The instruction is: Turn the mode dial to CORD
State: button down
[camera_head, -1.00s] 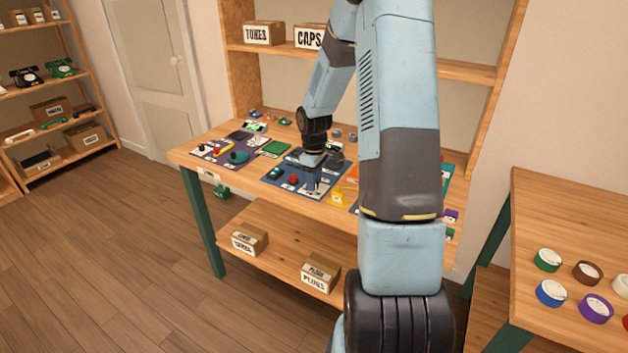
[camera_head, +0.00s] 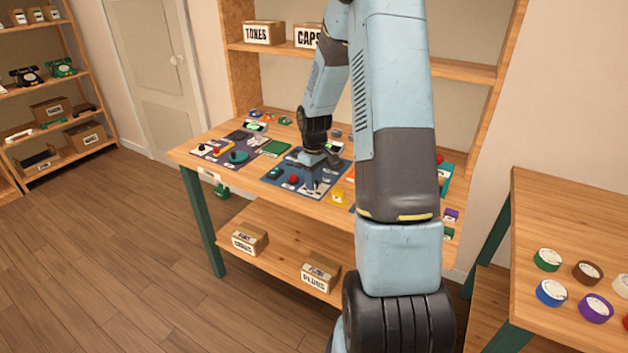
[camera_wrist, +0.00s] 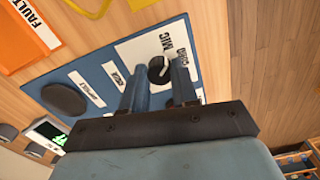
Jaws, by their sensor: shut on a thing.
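The mode dial (camera_wrist: 159,70), a round dark knob with a white pointer mark, sits on a blue panel (camera_wrist: 200,34) in the wrist view. Labels lie around it, one reading MIC (camera_wrist: 166,42) and one beside it that seems to read CORD (camera_wrist: 181,52). Which label the pointer faces is hard to tell. My gripper (camera_wrist: 158,74) has one blue finger on each side of the dial and is shut on it. In the head view my gripper (camera_head: 313,181) reaches down onto the blue panel, and the dial cannot be made out there.
A large dark round pad (camera_wrist: 64,98) and more labels share the panel. A yellow piece (camera_wrist: 89,5) and an orange frame lie near it. In the head view the wooden workbench (camera_head: 222,262) holds other panels with small parts. A side table (camera_head: 560,205) with tape rolls stands at right.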

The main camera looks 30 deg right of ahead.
jog(key=m, duration=0.4)
jog(key=shift+m, duration=1.9)
jog(key=c, duration=0.9)
grip_release()
jog(key=shift+o, duration=0.2)
jog(key=shift+r, duration=0.1)
notch_tip(320, 180, up, 14)
jog(key=shift+f, duration=0.25)
